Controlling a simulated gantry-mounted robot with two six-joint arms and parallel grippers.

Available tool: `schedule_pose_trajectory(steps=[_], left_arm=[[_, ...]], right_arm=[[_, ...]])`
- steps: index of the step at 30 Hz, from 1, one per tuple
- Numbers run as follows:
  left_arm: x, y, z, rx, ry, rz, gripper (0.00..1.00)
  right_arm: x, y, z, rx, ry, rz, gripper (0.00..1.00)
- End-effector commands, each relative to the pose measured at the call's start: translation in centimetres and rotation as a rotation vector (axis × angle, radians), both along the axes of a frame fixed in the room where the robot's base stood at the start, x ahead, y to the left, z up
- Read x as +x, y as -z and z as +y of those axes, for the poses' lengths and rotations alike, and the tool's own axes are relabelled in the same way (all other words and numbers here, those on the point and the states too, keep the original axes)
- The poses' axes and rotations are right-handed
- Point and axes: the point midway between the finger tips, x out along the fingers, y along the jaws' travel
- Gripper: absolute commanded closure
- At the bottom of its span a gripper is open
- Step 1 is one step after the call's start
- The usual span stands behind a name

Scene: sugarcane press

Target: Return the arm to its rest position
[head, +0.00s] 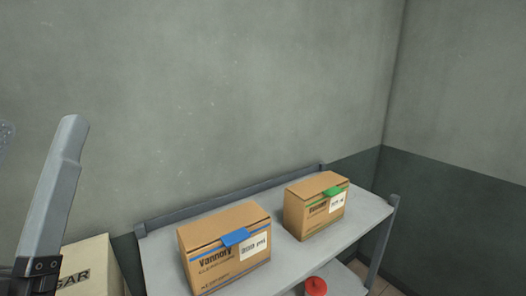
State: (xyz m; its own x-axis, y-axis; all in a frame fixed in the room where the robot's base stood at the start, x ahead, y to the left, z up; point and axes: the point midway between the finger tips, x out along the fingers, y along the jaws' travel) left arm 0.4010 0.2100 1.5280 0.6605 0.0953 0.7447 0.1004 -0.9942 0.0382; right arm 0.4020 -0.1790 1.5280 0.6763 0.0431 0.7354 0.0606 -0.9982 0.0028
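My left gripper (38,128) stands at the left edge of the head view, with its fingers pointing up. One grey finger shows nearly whole above a black base. A sliver of what looks like the other finger shows at the picture's edge. There is a clear gap between them with nothing in it, so the gripper looks open. Most of the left arm is outside the picture. My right gripper and arm are not in view.
A grey metal shelf (160,252) stands against the wall. It carries a cardboard box with blue tape (215,270) and one with green tape (300,215). A red round object (316,287) is lower down. A box marked "GAR" (92,262) is beside the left gripper.

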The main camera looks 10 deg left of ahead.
Motion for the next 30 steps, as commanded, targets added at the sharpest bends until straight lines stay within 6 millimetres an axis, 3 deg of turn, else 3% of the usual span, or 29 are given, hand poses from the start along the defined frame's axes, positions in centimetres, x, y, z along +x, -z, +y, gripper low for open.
schedule_pose_trajectory(steps=[2, 3, 11, 18, 21, 25, 30], left_arm=[[-0.2, -0.3, -2.7, 0.030, 0.146, -0.001, 0.20], [0.0, -2.0, -3.3, 0.045, 0.172, 0.014, 0.20], [0.0, -12.6, -3.1, 0.041, 0.163, 0.014, 0.20], [0.1, -24.2, -3.1, 0.041, 0.162, 0.015, 0.20], [0.1, -27.8, -3.1, 0.041, 0.162, 0.016, 0.20], [0.1, -30.1, -3.1, 0.041, 0.162, 0.016, 0.20], [0.1, -30.2, -3.1, 0.041, 0.162, 0.016, 0.20]], right_arm=[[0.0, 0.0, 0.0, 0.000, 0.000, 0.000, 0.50], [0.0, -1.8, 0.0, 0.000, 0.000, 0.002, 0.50], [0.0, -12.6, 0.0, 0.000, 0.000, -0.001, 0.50], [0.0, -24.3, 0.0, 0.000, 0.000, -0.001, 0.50], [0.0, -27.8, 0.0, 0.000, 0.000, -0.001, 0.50], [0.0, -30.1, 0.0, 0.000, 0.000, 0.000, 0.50], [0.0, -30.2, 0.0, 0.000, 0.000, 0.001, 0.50]])
